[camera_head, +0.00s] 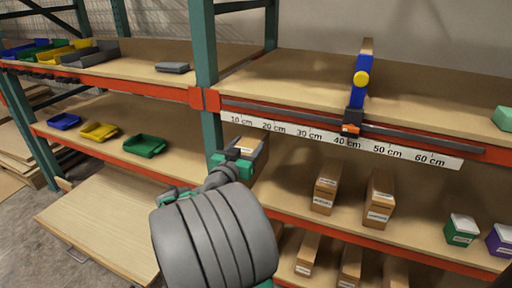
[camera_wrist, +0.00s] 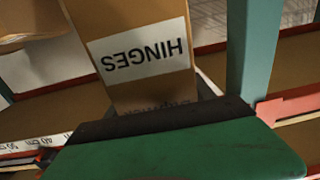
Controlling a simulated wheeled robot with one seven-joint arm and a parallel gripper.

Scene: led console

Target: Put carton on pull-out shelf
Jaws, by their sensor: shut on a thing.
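A brown carton with a white label reading HINGES, upside down in the picture, fills the upper middle of the wrist view (camera_wrist: 130,85). My gripper (camera_head: 243,152) is shut on the carton, just right of the green upright and below the scale strip. In the head view only a little of the carton (camera_head: 247,143) shows between the fingers; the rest is hidden. The pull-out shelf (camera_head: 100,222) is a bare, light wooden board sticking out at the lower left, below and left of my gripper.
A green upright (camera_head: 203,60) stands between my gripper and the left bay. Several bins, including a green bin (camera_head: 145,146), sit above the pull-out shelf. Other cartons (camera_head: 327,188) stand to the right. A blue slider (camera_head: 360,85) sits on the rail near 40 cm.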

